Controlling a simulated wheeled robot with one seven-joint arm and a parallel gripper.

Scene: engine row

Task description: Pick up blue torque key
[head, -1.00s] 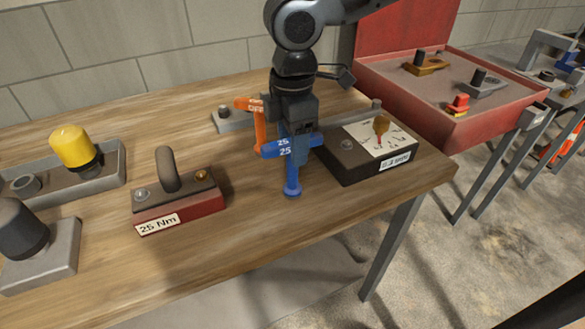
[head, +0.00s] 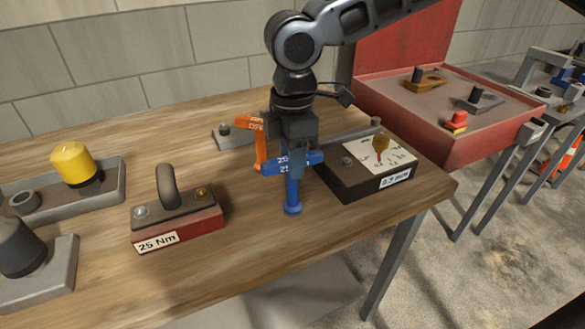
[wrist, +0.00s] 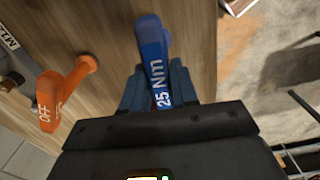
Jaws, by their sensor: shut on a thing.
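The blue torque key (head: 292,190) is upright under my gripper (head: 293,156), with its T-bar marked 25 across the fingers and its round end pointing down. I cannot tell whether that lower end touches the table. My gripper is shut on the key. In the wrist view the key (wrist: 153,55) shows its "25 Nm" label between the fingers (wrist: 160,90). The fingers hide part of its shaft.
An orange OFF key (head: 259,143) stands just left of my gripper. A dark gauge box (head: 349,186) is close at right. A red 25 Nm block (head: 180,226) with a handle is at left. The table front is clear.

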